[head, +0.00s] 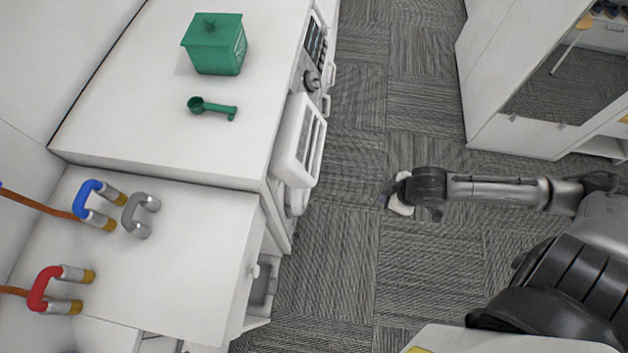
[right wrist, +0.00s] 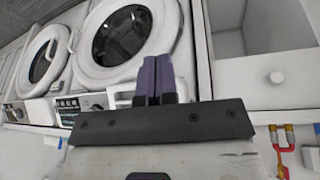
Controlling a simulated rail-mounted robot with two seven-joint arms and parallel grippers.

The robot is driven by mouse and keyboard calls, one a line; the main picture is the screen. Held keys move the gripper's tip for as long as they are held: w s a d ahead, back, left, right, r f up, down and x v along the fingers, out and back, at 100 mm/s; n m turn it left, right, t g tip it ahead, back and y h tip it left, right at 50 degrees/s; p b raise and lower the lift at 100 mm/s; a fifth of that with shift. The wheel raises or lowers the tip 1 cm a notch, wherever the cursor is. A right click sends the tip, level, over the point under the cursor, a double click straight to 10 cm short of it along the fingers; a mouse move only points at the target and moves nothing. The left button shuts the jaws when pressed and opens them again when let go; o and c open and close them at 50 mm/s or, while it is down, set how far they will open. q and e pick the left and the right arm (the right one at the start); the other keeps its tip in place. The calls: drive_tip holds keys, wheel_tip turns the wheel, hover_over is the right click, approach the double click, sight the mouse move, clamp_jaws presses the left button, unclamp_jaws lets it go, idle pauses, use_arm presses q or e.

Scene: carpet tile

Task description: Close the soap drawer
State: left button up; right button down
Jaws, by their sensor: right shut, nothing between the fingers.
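In the head view a white slotted tray, which looks like the soap drawer (head: 298,140), sticks out from the front of the white appliance (head: 160,100). My right gripper (head: 388,194) is to the right of it, over the carpet, with a clear gap between them. In the right wrist view its purple fingers (right wrist: 158,78) are shut together with nothing between them. They overlap a round washer door (right wrist: 122,38) in that picture. My left gripper is not in view.
A green bin (head: 215,45) and green scoop (head: 212,108) lie on the appliance top. A white cabinet (head: 515,135) stands at right. Carpet (head: 345,250) between is clear.

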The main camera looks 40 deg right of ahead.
drive_tip(key=w+a+m+t+y+b, duration=0.1)
drive_tip(key=w+m+y, duration=0.35)
drive_tip(key=m, duration=0.25)
drive_tip(key=m+t+y, duration=0.3)
drive_tip(key=m+t, duration=0.2)
drive_tip(key=m, duration=0.4)
approach(307, 174)
drive_tip(key=x, duration=0.5)
drive_tip(key=shift+w+a+b, duration=0.25)
drive_tip(key=shift+a+b, duration=0.1)
drive_tip(key=shift+b, duration=0.05)
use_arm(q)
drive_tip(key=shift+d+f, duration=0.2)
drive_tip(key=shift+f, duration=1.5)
use_arm(e)
drive_tip(key=shift+x, duration=0.9)
drive_tip(key=shift+d+f, duration=0.1)
drive_tip(key=shift+f, duration=0.05)
